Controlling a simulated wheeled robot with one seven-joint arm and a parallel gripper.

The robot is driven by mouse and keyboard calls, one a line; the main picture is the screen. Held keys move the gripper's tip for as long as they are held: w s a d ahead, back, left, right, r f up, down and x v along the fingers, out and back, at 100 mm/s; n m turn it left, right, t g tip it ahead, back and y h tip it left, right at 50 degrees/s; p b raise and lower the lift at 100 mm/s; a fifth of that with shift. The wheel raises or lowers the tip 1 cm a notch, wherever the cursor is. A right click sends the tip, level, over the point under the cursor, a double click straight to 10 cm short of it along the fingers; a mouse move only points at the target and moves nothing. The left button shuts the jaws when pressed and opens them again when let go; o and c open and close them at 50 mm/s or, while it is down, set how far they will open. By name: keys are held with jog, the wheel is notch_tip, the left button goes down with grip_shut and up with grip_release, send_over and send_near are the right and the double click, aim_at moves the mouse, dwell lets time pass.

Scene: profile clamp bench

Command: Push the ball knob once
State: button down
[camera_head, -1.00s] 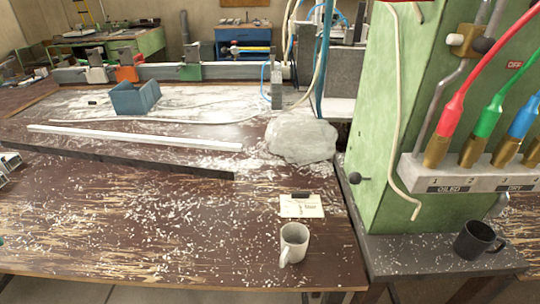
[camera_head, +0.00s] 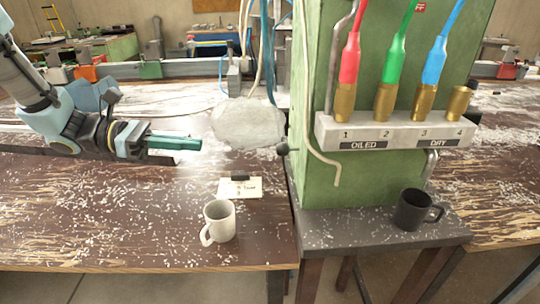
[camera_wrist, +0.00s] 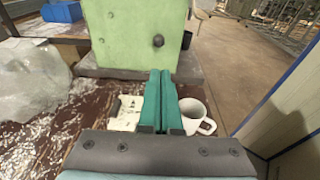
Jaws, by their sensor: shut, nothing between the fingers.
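The ball knob (camera_head: 283,149) is a small dark ball on a short stem, sticking out from the left side of the green cabinet (camera_head: 315,100). In the wrist view the ball knob (camera_wrist: 158,40) shows on the cabinet's green face, ahead of the fingertips and almost in line with them. My gripper (camera_head: 200,143) reaches in from the left, its teal fingers shut and empty, pointing toward the knob with a clear gap between. In the wrist view my gripper (camera_wrist: 160,74) has its fingers pressed together.
A cloudy plastic bag (camera_head: 247,124) lies behind the line between gripper and knob. A white mug (camera_head: 219,222) and a small card (camera_head: 240,188) sit in front on the bench. A black mug (camera_head: 413,210) stands on the cabinet's ledge. A pale hose hangs on the cabinet near the knob.

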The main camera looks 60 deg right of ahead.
jog(key=shift+s+d+r, duration=0.15)
jog(key=shift+d, duration=0.15)
jog(key=p, duration=0.4)
send_near(288, 149)
jog(key=s+d+f, duration=0.1)
jog(key=s+d, duration=0.2)
jog(key=shift+d+f, duration=0.15)
jog(key=shift+f, duration=0.25)
